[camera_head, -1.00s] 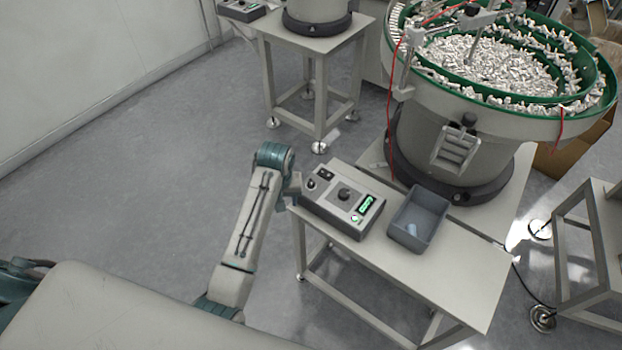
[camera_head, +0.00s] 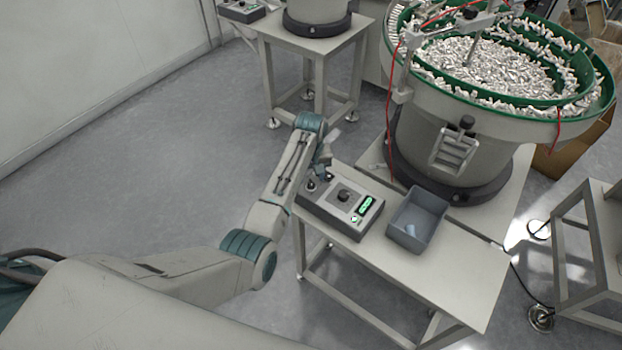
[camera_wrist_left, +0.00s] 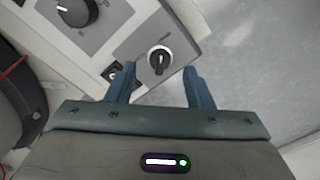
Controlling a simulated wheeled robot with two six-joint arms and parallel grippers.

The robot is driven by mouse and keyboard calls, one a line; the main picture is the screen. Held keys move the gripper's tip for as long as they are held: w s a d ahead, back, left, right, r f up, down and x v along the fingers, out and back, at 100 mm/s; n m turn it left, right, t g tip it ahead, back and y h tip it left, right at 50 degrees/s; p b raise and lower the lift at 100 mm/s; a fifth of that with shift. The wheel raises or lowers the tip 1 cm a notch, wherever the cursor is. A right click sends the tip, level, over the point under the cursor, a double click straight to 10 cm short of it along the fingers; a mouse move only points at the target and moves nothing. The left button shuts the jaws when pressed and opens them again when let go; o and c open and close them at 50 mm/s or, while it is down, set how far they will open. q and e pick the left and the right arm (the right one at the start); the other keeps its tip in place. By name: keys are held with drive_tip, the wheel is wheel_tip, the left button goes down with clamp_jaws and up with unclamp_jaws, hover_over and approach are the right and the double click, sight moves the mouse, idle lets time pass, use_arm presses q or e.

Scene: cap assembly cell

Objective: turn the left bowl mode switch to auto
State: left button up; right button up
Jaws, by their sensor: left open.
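The control box (camera_head: 328,212) stands on the near table. Its small mode switch, a black knob on a round silver base (camera_wrist_left: 159,60), shows in the left wrist view with its white mark pointing roughly up the picture. The same switch (camera_head: 311,187) is at the box's left end in the head view. My left gripper (camera_wrist_left: 160,70) is open, with one finger on each side of the knob in the picture. Whether the fingers touch it cannot be told. In the head view the left gripper (camera_head: 325,163) is above the box's left end. The right gripper is not shown.
A larger dial (camera_head: 344,195) and a green display (camera_head: 365,204) are on the same box. A grey bin (camera_head: 405,236) stands to its right. A vibratory bowl feeder (camera_head: 430,150) is behind. Floor left of the table is clear.

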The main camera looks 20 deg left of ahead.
sight(311, 185)
use_arm(q)
drive_tip(key=shift+f, duration=1.4)
drive_tip(key=c, duration=1)
